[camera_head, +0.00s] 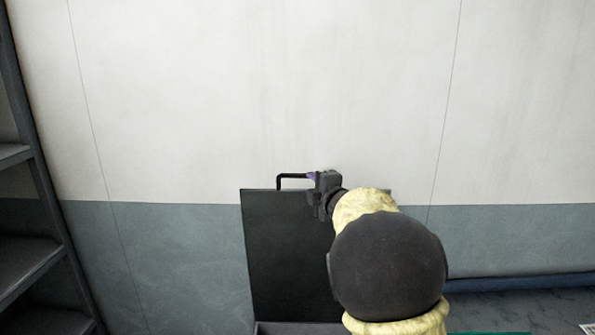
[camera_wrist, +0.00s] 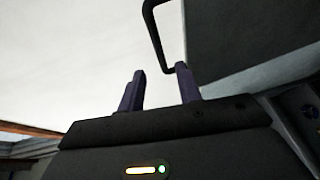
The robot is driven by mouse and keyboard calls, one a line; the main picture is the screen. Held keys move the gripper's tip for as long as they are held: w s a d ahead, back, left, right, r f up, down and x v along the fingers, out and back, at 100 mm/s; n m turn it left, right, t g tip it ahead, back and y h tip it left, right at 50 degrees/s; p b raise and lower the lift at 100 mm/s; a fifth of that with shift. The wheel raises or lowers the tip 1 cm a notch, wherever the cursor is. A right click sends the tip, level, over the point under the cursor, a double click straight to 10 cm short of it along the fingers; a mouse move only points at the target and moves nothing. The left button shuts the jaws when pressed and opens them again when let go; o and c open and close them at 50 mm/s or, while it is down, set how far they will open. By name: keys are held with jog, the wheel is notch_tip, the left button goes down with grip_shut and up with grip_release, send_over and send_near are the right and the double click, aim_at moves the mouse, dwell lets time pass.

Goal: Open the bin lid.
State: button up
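The bin lid (camera_head: 285,255) is a dark flat panel standing upright against the wall in the head view. Its black bar handle (camera_head: 292,177) sticks up from the top edge. My gripper (camera_head: 313,180) is at the right end of this handle. In the wrist view the two purple fingers of my gripper (camera_wrist: 160,70) stand apart with a clear gap. The handle (camera_wrist: 155,30) shows just beyond the fingertips, its bend close to the right finger; I cannot tell whether they touch. The lid (camera_wrist: 245,40) is at the upper right there. My arm hides the lid's right part.
The bin's rim (camera_head: 295,327) shows at the bottom of the head view, below the lid. Metal shelving (camera_head: 35,265) stands at the left. A white and grey-blue wall (camera_head: 250,90) is behind. A grey surface with a blue edge (camera_head: 520,285) lies at the lower right.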

aim_at(301, 177)
jog(key=p+x, duration=0.5)
jog(key=x, duration=0.5)
jog(key=shift+w+r, duration=0.1)
jog(key=shift+r, duration=0.05)
jog(key=shift+w+a+f, duration=0.2)
jog(key=shift+w, duration=0.35)
grip_shut()
